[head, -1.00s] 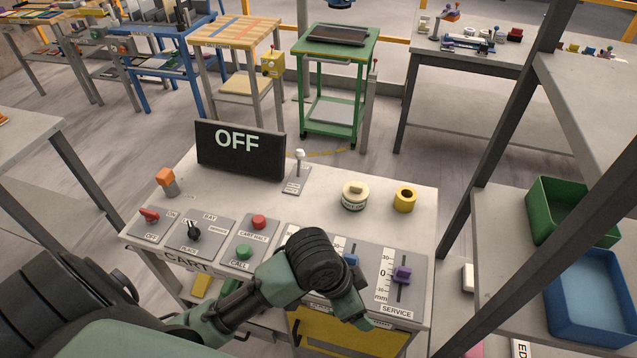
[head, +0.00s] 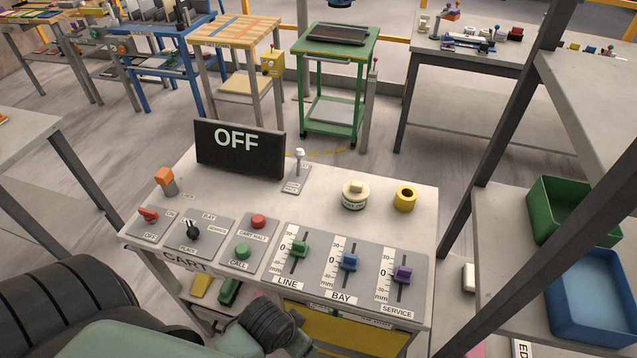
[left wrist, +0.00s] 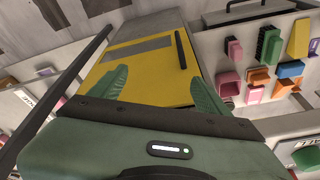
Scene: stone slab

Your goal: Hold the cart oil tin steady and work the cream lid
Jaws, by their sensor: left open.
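The oil tin (head: 354,197) stands upright on the cart's light top, right of the middle in the head view. It has a dark-lettered label, and its cream lid (head: 356,187) with a raised grip sits on top. My left gripper is open and empty in the left wrist view (left wrist: 155,93), its two green fingers spread before a yellow panel (left wrist: 150,75). In the head view, my left wrist is low at the cart's front edge, well below and left of the tin; the fingers cannot be made out there. My right gripper is not in view.
A yellow ring-shaped item (head: 405,199) stands just right of the tin. A small lever (head: 299,165) and a dark OFF sign (head: 240,150) are to its left. Green, blue and purple sliders (head: 402,275) line the front. A shelf with green and blue bins (head: 590,290) stands right.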

